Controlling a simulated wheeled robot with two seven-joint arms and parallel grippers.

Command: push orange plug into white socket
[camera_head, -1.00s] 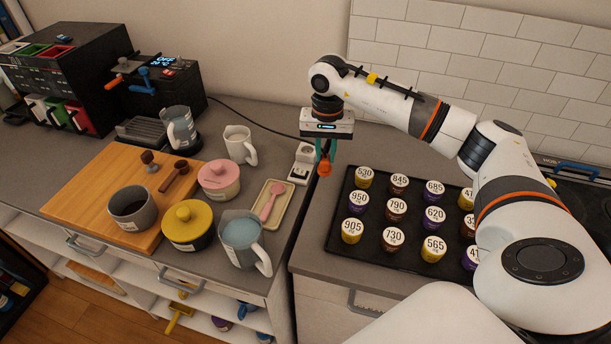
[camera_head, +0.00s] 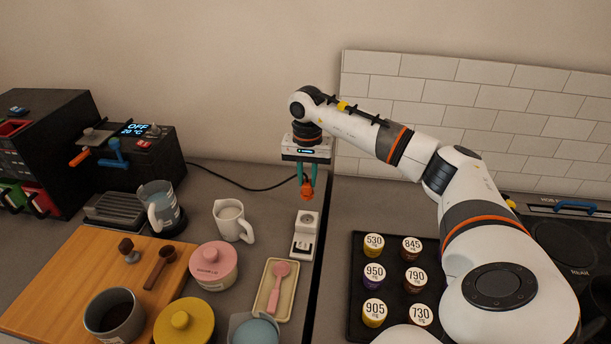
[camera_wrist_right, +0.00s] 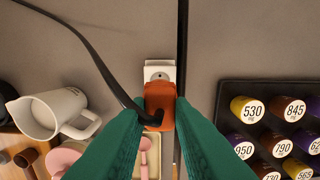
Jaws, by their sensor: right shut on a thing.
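The orange plug (camera_head: 306,188) is held between the green fingertips of my right gripper (camera_head: 306,182). The gripper is shut on it and points down. In the right wrist view the plug (camera_wrist_right: 159,104) shows between the two green fingers, with a black cable running off to the upper left. The white socket (camera_head: 304,236) lies on the grey counter near the gap. In the head view the plug is above and just behind it, apart from it. In the wrist view the socket (camera_wrist_right: 160,71) is partly hidden behind the plug. My left gripper is not in view.
A white jug (camera_head: 232,222) and a beige tray (camera_head: 262,306) with a pink spoon stand near the socket. A black capsule tray (camera_head: 356,262) lies to the right. The black machine (camera_head: 150,158) and wooden board (camera_head: 62,270) are at left.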

